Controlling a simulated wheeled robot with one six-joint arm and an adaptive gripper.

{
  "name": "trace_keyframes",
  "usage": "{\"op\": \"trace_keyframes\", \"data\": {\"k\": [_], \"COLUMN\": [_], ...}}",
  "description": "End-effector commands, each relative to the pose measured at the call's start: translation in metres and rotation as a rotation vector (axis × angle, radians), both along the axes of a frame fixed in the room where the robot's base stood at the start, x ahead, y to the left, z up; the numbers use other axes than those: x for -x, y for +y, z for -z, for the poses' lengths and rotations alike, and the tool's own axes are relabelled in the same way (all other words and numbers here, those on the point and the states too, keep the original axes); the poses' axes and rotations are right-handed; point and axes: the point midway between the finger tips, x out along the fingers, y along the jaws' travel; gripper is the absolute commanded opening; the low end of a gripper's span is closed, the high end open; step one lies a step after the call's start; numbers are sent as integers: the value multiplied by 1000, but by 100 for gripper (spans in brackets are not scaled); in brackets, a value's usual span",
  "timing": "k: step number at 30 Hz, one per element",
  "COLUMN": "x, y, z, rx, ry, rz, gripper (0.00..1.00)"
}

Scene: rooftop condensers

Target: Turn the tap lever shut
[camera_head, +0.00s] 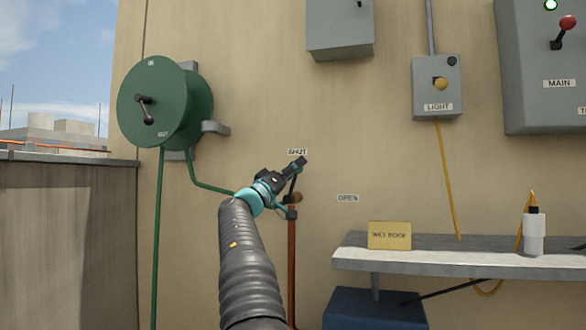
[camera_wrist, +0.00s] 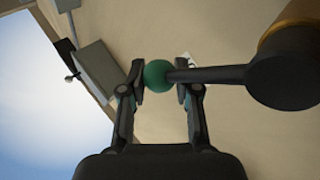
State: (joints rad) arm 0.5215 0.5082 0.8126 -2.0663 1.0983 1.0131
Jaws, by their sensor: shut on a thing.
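The tap (camera_head: 295,198) sits on top of a copper pipe on the wall, with a brass body and a dark lever. In the wrist view the dark lever (camera_wrist: 215,75) runs from a dark hub (camera_wrist: 290,75) on the right to a green ball knob (camera_wrist: 157,75). My gripper (camera_wrist: 160,82) has its fingers on either side of this knob and is shut on it. In the head view my gripper (camera_head: 297,167) is just below the SHUT label (camera_head: 297,152). The lever there points up towards that label, partly hidden by my gripper. The OPEN label (camera_head: 347,198) is to the tap's right.
A green hose reel (camera_head: 160,102) with a crank hangs at left, its hose passing behind my arm. A shelf (camera_head: 450,258) with a yellow WET ROOF sign (camera_head: 389,235) and a white bottle (camera_head: 534,232) is at right. A LIGHT switch box (camera_head: 437,88) is above it.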

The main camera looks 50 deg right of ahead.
Motion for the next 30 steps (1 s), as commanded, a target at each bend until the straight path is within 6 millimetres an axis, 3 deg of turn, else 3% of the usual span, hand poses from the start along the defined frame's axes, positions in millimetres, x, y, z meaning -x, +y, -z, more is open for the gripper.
{"op": "trace_keyframes", "data": {"k": [25,26,28,30], "x": [-4,-4,-4,-4], "y": [-1,-1,0,1], "z": [4,4,4,3], "rx": [-6,-6,-6,-5], "ry": [6,6,5,4], "rz": [-5,-5,-5,-5], "gripper": [0,36,54,57]}}
